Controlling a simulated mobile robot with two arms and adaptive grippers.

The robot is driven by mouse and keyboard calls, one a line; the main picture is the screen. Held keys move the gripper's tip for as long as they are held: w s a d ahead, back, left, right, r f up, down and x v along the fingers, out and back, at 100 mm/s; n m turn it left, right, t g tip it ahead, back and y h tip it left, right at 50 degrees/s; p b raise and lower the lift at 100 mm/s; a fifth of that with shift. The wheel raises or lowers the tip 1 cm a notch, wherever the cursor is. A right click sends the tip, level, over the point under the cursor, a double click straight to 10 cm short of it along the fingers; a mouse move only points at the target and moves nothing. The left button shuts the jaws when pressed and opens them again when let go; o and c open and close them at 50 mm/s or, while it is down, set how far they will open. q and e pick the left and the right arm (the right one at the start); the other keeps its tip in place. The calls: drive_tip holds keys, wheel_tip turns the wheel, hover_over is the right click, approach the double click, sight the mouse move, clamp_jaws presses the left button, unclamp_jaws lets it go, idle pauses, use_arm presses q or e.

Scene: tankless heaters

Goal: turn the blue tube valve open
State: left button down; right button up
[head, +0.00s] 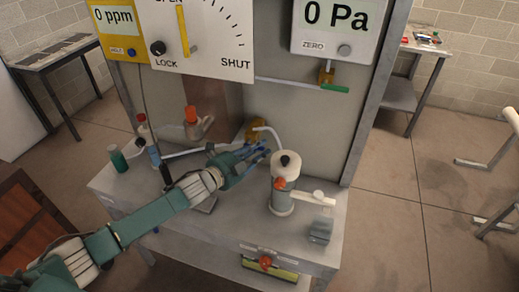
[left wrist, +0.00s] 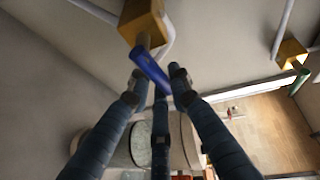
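The blue tube valve has a brass body (left wrist: 142,22) and a blue lever handle (left wrist: 152,72), at the top middle of the left wrist view. In the head view its brass body (head: 252,130) sits low on the back panel, with a pale tube bending off it. My left gripper (head: 262,150) reaches it from the left. In the left wrist view my left gripper (left wrist: 158,80) has its fingers apart, with the blue handle between the tips. I cannot tell whether any finger touches the handle. In the head view the fingers mostly hide the handle. My right gripper is not in view.
A white-topped pump cylinder (head: 283,188) stands on the bench just right of my gripper. A brass valve with a green handle (head: 335,89) is higher on the panel. A green bottle (head: 118,160) stands at the bench's left. The gauge with OPEN and SHUT markings (head: 205,40) hangs above.

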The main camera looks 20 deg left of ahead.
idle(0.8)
use_arm(q)
drive_tip(key=shift+r+n+b, duration=0.1)
drive_tip(key=shift+n+b, duration=0.2)
drive_tip(key=shift+r+n+t+h+b, duration=0.2)
drive_tip(key=shift+n+t+h+b, duration=0.2)
drive_tip(key=shift+n+b, duration=0.35)
drive_tip(key=n+b, duration=0.1)
drive_tip(key=r+n+t+b, duration=0.1)
drive_tip(key=n, duration=0.1)
drive_tip(key=n+t+b, duration=0.1)
drive_tip(key=n+b, duration=0.1)
drive_tip(key=shift+a+r+h, duration=0.3)
drive_tip(key=shift+a+r, duration=0.1)
drive_tip(key=n+t+b, duration=0.1)
drive_tip(key=n, duration=0.1)
drive_tip(key=a+r+n+t+b, duration=0.1)
drive_tip(key=n, duration=0.2)
drive_tip(key=shift+a+r+b, duration=0.15)
drive_tip(key=shift+b, duration=0.25)
drive_tip(key=shift+a+r+n+t+y+b, duration=0.15)
drive_tip(key=shift+a+n+t+y+b, duration=0.2)
drive_tip(key=shift+n, duration=0.6)
drive_tip(key=shift+a+r+n+t+y+b, duration=0.1)
drive_tip(key=shift+a+n+t+y+b, duration=0.1)
drive_tip(key=shift+n+t+y, duration=0.55)
drive_tip(key=shift+a+r+n+y+b, duration=0.15)
drive_tip(key=shift+a+n+y+b, duration=0.15)
drive_tip(key=shift+n, duration=0.85)
